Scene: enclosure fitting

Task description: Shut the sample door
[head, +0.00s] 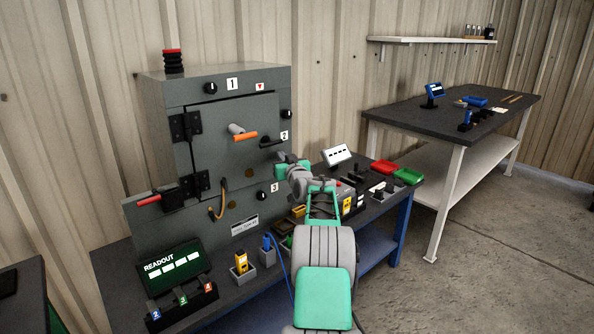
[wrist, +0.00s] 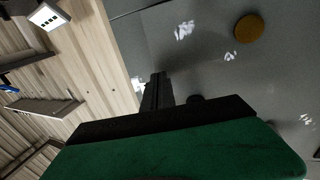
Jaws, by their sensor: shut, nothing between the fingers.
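The sample door (head: 215,150) is a grey panel on the front of the grey cabinet, with black hinges (head: 184,126) on its left side. It looks near flush with the cabinet front; I cannot tell whether it is fully shut. An orange-tipped handle (head: 243,136) sticks out from it, and a black latch (head: 272,142) sits at its right edge. My gripper (head: 281,170) is at the cabinet's lower right, below the latch, and hides part of the front there. In the wrist view its black fingers (wrist: 157,92) are together and empty, beside a grey surface with a brown disc (wrist: 249,27).
The blue-legged bench holds a readout (head: 174,265), a yellow device (head: 241,264), a white display (head: 337,155), and red (head: 384,167) and green (head: 407,177) trays. A second table (head: 450,125) stands at right. The concrete floor between is clear.

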